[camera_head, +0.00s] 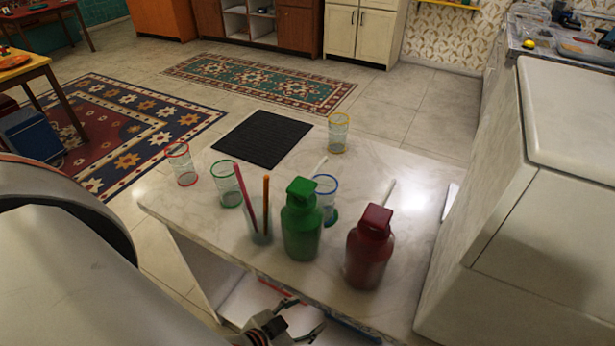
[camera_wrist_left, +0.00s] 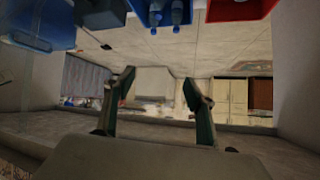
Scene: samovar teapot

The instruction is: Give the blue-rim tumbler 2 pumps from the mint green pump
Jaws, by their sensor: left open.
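The green pump bottle (camera_head: 302,228) stands upright near the front of the table, its green head on top and a pale spout pointing to the back right. The blue-rim tumbler (camera_head: 326,184) stands just behind it and to its right, partly hidden by the bottle. The spout's end appears near the tumbler's rim; I cannot tell whether it is over it. My left gripper (camera_head: 302,316) is low at the table's front edge, below the green bottle, open and empty. Its two spread fingers also show in the left wrist view (camera_wrist_left: 159,78). My right gripper is not in view.
A red pump bottle (camera_head: 369,250) stands right of the green one. A glass with sticks (camera_head: 259,234) is close on the left. Green-rim (camera_head: 227,187), red-rim (camera_head: 184,166) and yellow-rim (camera_head: 338,136) tumblers stand farther back, around a black mat (camera_head: 263,139). A white cabinet (camera_head: 540,230) bounds the right.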

